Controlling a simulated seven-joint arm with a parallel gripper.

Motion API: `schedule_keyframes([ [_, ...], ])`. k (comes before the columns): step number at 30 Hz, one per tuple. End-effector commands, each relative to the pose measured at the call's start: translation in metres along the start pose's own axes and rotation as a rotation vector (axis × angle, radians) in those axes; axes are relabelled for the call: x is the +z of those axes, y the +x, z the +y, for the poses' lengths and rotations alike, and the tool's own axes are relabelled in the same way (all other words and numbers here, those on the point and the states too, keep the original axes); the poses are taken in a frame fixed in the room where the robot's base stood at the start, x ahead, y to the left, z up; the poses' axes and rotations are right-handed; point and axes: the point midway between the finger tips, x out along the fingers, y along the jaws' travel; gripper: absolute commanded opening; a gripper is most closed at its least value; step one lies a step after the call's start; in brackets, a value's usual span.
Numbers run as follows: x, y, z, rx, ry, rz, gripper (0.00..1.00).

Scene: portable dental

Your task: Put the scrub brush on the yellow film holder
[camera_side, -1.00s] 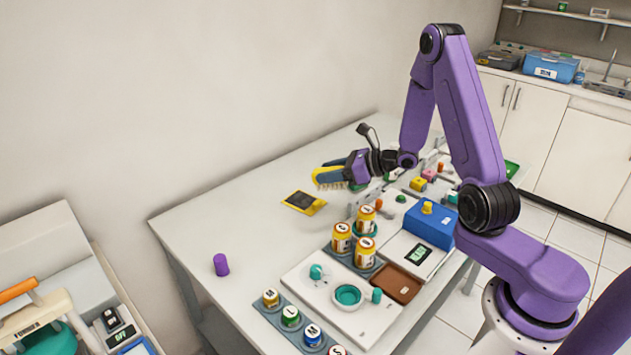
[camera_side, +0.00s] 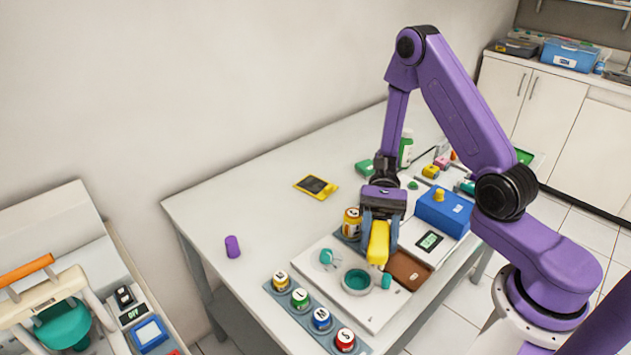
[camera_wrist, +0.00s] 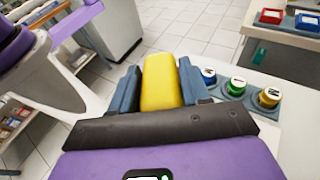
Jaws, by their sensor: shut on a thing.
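The yellow scrub brush (camera_side: 378,243) is held between the fingers of my gripper (camera_side: 380,226), which is shut on it. It is above the right part of the table, over the white tray area; its bristles are hidden. In the wrist view the brush (camera_wrist: 160,82) shows as a smooth yellow block between the two blue-grey fingers of my gripper (camera_wrist: 160,90). The yellow film holder (camera_side: 316,187), with a dark panel, lies flat on the table, to the left of and farther back than my gripper. Nothing lies on it.
An orange jar (camera_side: 351,223) and blue box (camera_side: 438,211) flank my gripper. A purple cylinder (camera_side: 232,246) stands left. The table around the film holder is mostly clear.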

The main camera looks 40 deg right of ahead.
Motion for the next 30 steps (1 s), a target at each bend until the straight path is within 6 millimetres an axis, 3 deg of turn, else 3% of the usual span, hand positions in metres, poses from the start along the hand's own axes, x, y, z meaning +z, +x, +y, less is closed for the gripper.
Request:
schedule_keyframes([
  [8, -0.004, -0.004, 0.072, 0.488, -0.142, -0.028, 0.09],
  [15, -0.015, -0.038, 0.119, 0.907, -0.252, -0.048, 0.09],
  [23, -0.031, -0.097, 0.141, 1.363, -0.359, -0.066, 0.09],
  [30, -0.046, -0.156, 0.128, 1.786, -0.447, -0.072, 0.09],
])
